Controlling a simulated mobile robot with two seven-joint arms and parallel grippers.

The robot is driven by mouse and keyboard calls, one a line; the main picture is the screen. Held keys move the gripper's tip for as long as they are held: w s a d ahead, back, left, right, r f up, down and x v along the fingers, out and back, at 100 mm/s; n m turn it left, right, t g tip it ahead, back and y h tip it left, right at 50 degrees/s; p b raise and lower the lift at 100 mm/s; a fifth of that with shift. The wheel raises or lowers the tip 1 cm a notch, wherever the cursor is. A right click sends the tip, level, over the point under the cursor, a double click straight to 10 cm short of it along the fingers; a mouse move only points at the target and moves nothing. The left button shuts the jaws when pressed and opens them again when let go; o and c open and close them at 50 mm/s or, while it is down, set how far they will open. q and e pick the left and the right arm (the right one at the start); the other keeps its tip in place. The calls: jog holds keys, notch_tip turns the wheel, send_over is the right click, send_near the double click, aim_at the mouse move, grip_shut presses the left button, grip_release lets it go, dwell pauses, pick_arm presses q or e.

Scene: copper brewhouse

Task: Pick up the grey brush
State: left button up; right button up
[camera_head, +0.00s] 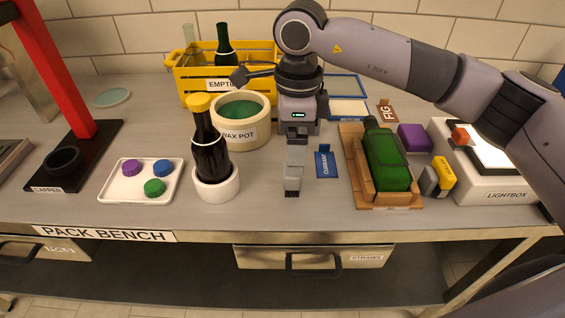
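A small grey block-like item (428,181) stands on the right of the bench, against a yellow block (443,173). It may be the grey brush, but bristles cannot be made out. My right gripper (292,191) points down over the middle of the bench, left of the blue card and well left of the grey item. Its fingers show as one narrow column, so a gap between them cannot be judged. Nothing is visible hanging from it. My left gripper is out of the picture.
A wooden cradle (360,195) holds a lying green bottle (386,160). A lightbox (505,186), purple block (414,138) and blue card (326,164) are nearby. Left stand a wax pot (257,137), dark bottle (209,153), cap tray (111,187) and yellow crate (187,88).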

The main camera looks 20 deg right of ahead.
jog(key=shift+w+d+r, duration=0.2)
jog(key=shift+w+d, duration=0.05)
jog(key=shift+w, duration=0.15)
jog(key=shift+f, duration=0.15)
jog(key=f, duration=0.3)
jog(key=s+f+p, duration=0.1)
jog(key=f, duration=0.1)
jog(key=shift+a+f, duration=0.2)
jog(key=shift+a, duration=0.2)
jog(key=shift+f, duration=0.6)
jog(key=c, duration=1.1)
